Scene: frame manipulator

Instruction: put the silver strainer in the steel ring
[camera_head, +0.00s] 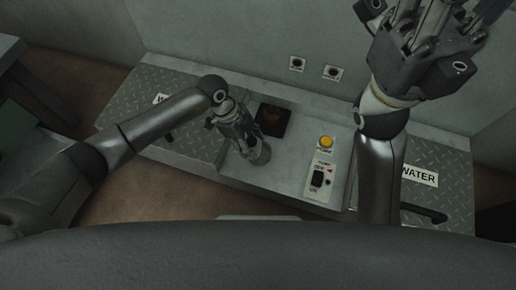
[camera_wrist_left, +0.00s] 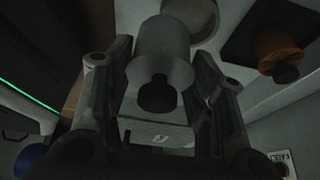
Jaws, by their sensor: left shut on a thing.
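My left gripper (camera_head: 246,141) points down over the middle of the grey console, left of the dark square recess. In the left wrist view it is shut on the silver strainer (camera_wrist_left: 161,55), a grey cylinder with a wider flange, held between the fingers. A pale round rim, seemingly the steel ring (camera_wrist_left: 192,14), shows just beyond the strainer. The two look apart in that view, but the gap is hard to judge. In the head view the gripper largely hides this spot. My right gripper (camera_head: 425,45) is raised at the upper right; its fingertips are cut off.
The dark square recess (camera_head: 272,120) holds an orange-brown part (camera_wrist_left: 280,48). An orange button (camera_head: 327,142) and a switch panel (camera_head: 319,180) are to its right. Tread-plate covers flank the console, the right one with a WATER label (camera_head: 419,175) and a black handle (camera_head: 424,213).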

